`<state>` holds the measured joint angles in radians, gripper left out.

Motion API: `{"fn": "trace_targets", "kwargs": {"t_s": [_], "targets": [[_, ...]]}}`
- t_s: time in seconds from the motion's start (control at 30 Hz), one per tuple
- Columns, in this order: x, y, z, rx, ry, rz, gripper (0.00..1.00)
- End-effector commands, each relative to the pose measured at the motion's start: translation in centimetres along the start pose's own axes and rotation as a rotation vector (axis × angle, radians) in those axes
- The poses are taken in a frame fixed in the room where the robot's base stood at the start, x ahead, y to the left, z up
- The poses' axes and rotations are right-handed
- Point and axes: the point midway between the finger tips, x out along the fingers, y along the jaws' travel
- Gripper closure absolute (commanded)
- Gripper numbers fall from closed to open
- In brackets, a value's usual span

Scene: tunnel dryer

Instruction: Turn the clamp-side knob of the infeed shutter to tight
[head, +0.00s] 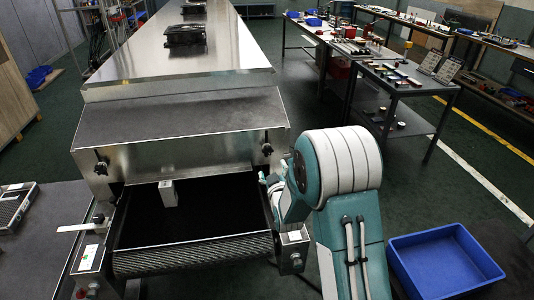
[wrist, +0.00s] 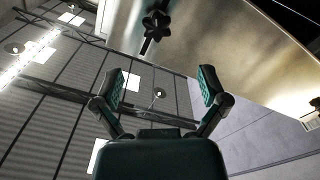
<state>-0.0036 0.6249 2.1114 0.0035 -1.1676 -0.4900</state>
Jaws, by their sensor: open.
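The infeed shutter (head: 190,158) is a bare metal plate across the dryer mouth, with a black knob at each end. The left knob (head: 101,162) and right knob (head: 267,145) show in the head view; I cannot tell which is clamp-side. In the wrist view one black star-shaped knob (wrist: 157,22) stands at the metal edge, beyond my fingertips. My gripper (wrist: 162,76) is open and empty, with the knob apart from both fingers. In the head view my arm is at the right of the infeed, below the right knob, and largely hides the gripper.
The dark infeed belt (head: 195,210) lies below the shutter, with a small metal block (head: 168,193) over it. A blue bin (head: 444,260) is at the lower right. A workbench (head: 405,85) with tools stands behind, with open green floor between.

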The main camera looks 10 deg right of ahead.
Motion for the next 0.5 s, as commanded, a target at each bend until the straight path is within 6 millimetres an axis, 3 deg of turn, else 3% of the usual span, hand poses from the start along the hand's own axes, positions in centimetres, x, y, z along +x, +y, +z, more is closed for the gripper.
{"fn": "trace_targets", "kwargs": {"t_s": [0.5], "targets": [[8.2, 0.0, 0.0, 0.001, 0.000, 0.000, 0.07]]}}
